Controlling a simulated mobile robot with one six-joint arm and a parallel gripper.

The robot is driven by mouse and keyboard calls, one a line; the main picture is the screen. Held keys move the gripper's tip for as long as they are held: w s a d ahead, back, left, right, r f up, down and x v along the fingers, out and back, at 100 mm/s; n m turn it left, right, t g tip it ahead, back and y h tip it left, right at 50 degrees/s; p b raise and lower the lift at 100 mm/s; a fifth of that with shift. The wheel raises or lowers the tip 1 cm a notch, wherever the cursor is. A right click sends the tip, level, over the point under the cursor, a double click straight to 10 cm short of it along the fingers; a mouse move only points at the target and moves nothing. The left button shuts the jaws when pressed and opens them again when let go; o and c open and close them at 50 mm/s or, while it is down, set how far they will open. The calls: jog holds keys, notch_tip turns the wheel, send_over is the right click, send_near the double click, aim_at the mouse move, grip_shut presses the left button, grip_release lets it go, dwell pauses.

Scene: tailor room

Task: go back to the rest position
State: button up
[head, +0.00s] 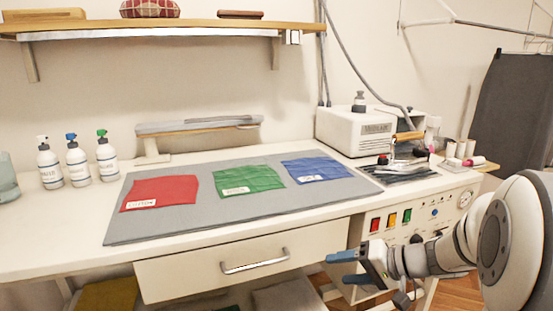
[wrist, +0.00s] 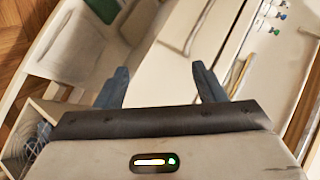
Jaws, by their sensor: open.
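My gripper (head: 345,267) is at the lower right of the head view, in front of the table's front edge and below the tabletop. Its two blue fingers are apart, with nothing between them. The wrist view also shows the open gripper (wrist: 160,85), with the drawer front and a lower shelf beyond it. My arm reaches in from the right edge of the head view.
A grey mat (head: 290,207) on the table (head: 60,235) bears a red cloth (head: 160,190), a green cloth (head: 248,180) and a blue cloth (head: 316,169). A white machine (head: 350,131) stands back right. A drawer handle (head: 254,263) juts out left of my gripper.

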jog(key=s+r+n+g+h+p, duration=0.1)
jog(key=s+r+h+p, duration=0.4)
jog(key=s+r+p, duration=0.3)
jog(key=s+r+n+g+h+p, duration=0.1)
jog(key=s+r+g+h+p, duration=0.1)
jog(key=s+r+h+p, duration=0.3)
jog(key=s+r+p, duration=0.4)
jog(key=r+p, duration=0.4)
jog(key=shift+s+a+r+h+p, duration=0.25)
jog(key=shift+a+r+h+p, duration=0.05)
jog(key=shift+r+p, duration=0.1)
